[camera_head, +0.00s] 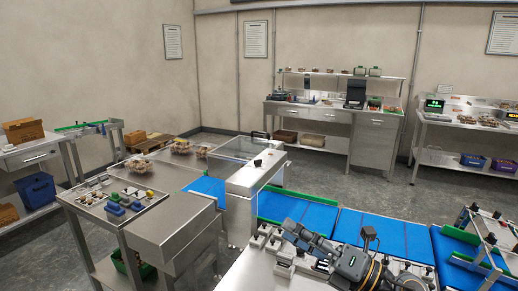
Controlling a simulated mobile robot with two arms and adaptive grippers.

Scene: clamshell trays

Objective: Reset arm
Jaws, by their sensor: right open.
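My right gripper (292,232) is dark grey and reaches in from the bottom of the head view, pointing left. It is open, and I see nothing held in it. It is over or just above the steel worktop (240,273) beside the blue conveyor; the exact height is unclear. My left gripper is not in view. Clear clamshell trays with brownish contents (181,147) stand on the steel table at the left, beyond the machine.
The blue conveyor (350,228) runs from the steel machine with a clear cover (240,150) toward the right. Small fixtures crowd the worktop around my arm. A left table (160,180) carries blue and dark parts. Steel benches (330,115) line the back wall. Grey floor between is open.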

